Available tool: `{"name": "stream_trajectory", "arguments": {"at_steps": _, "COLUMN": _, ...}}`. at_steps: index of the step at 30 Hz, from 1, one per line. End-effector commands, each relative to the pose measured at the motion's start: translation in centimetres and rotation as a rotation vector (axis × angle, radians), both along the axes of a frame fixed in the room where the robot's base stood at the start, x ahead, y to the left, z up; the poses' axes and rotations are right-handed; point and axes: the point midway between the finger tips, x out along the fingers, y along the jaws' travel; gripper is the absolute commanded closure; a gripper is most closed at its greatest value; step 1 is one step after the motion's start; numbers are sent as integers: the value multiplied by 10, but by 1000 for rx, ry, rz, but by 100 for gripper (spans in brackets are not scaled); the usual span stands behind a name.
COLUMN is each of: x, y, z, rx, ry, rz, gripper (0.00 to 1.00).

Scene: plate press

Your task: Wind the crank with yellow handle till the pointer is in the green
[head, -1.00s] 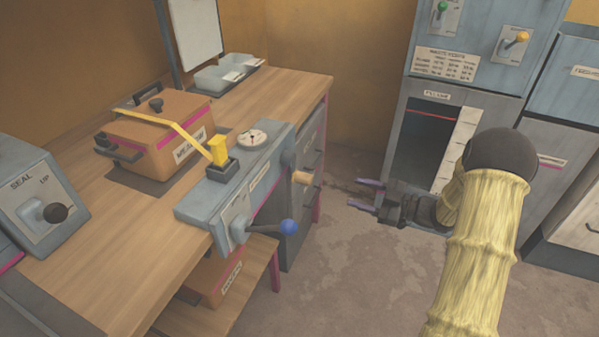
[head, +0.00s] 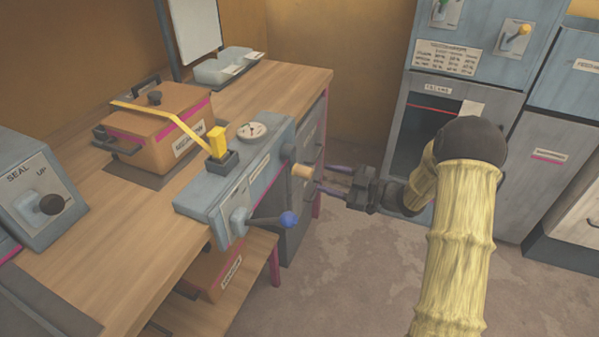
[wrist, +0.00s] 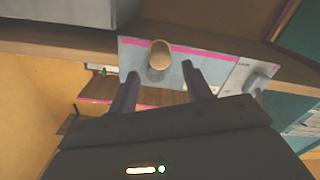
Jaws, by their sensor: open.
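The crank handle (head: 303,171) is a short pale yellow-tan peg on the right end of the blue-grey press unit (head: 215,195). A round white gauge (head: 253,131) sits on top of that unit; its pointer and colours are too small to read. My gripper (head: 322,178) is open and empty, just right of the handle, its two purple fingers pointing at it. In the wrist view the handle (wrist: 159,58) shows ahead, between the lines of the open fingertips (wrist: 161,70). I see no contact; the crank arm behind the handle is mostly hidden.
A blue-knobbed lever (head: 289,220) juts from the unit's front below the handle. Grey cabinets (head: 460,90) stand at right. The floor (head: 340,270) between is clear.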

Motion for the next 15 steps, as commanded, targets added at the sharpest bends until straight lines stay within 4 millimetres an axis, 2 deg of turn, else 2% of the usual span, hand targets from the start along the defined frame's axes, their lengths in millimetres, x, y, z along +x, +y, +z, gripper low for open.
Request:
{"name": "stream_trajectory", "arguments": {"at_steps": 9, "x": 19, "y": 54, "z": -1, "rx": -1, "ry": -2, "rz": 3, "gripper": 50}}
{"name": "stream_trajectory", "arguments": {"at_steps": 15, "x": 29, "y": 79, "z": 0, "rx": 0, "ry": -2, "rz": 0, "gripper": 50}}
